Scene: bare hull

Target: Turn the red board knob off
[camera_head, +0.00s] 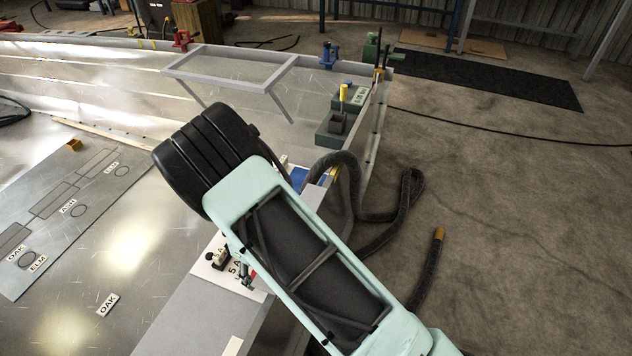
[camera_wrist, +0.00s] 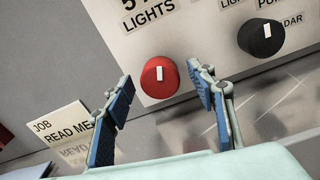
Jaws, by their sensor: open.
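The red board knob (camera_wrist: 160,75) is on a pale panel (camera_wrist: 190,40) in the wrist view, below the word LIGHTS. A white mark on its face stands nearly upright. My gripper (camera_wrist: 160,90) is open, with one blue-padded finger to the left of the knob and the other to its right. The knob shows between and beyond the fingertips; I cannot tell if either finger touches it. In the head view, my arm covers much of the middle, and I cannot make out the red knob for sure. Part of the lettered panel (camera_head: 208,268) shows beside my arm.
A black knob (camera_wrist: 262,37) sits right of the red one on the same panel. A JOB READ ME card (camera_wrist: 62,130) stands at the left in the wrist view. In the head view, an OAK label (camera_head: 107,304) lies on the metal surface, and a dark hose (camera_head: 405,200) lies right of my arm.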

